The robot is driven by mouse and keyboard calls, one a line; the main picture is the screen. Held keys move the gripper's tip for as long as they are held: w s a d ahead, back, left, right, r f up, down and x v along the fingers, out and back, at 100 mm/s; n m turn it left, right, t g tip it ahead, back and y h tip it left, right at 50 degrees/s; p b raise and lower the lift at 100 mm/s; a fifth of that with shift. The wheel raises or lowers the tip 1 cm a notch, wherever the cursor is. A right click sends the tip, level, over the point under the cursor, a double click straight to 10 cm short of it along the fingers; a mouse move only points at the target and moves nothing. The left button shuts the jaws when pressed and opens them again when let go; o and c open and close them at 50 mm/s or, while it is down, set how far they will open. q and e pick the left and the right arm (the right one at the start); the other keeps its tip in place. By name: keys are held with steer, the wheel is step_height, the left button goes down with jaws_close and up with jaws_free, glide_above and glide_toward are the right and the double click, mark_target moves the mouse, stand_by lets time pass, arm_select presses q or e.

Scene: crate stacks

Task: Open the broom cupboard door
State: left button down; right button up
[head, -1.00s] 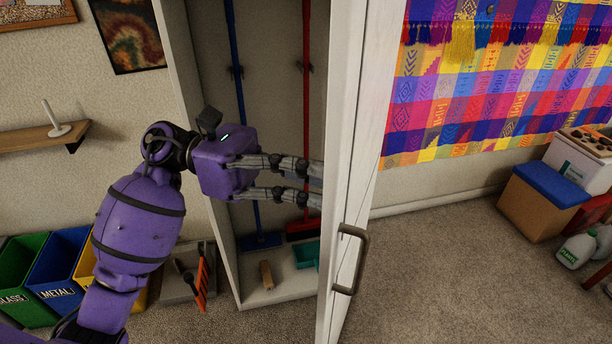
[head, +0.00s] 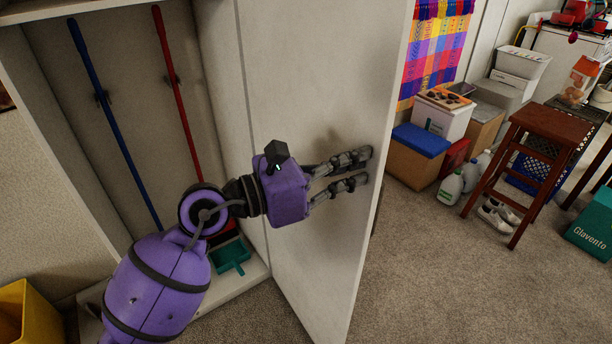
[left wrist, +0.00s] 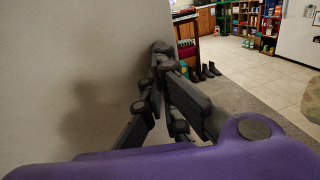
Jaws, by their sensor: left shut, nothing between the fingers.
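The broom cupboard door (head: 310,90) stands wide open, its inner face turned towards me. The door also fills the left of the left wrist view (left wrist: 60,70). Inside the cupboard are a blue-handled broom (head: 118,130), a red-handled broom (head: 180,95) and a teal dustpan (head: 231,256). My left gripper (head: 366,168) is shut and empty. Its fingers lie along the door's inner face near the free edge, touching or very close to it. In the left wrist view the fingers (left wrist: 160,55) are close together beside the door. The door handle is hidden. My right gripper is not in view.
A wooden stool (head: 545,128), a blue-lidded box (head: 422,140) and white jugs (head: 450,187) stand to the right of the door. A yellow bin (head: 28,312) is at the lower left. Carpet (head: 440,270) right of the door is clear.

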arm_select(q)
steer(key=w+d+t+p, duration=0.1)
steer(key=w+d, duration=0.2)
steer(key=d, duration=0.2)
steer(key=w+d+n+t+y+p, duration=0.1)
steer(key=w+d+p, duration=0.1)
steer(key=d, duration=0.4)
steer(key=shift+w+n, duration=0.3)
steer(key=shift+w, duration=0.55)
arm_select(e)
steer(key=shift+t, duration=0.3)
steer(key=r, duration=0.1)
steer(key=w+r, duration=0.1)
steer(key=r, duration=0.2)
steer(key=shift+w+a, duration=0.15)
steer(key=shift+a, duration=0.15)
arm_select(q)
steer(key=shift+a+f, duration=0.1)
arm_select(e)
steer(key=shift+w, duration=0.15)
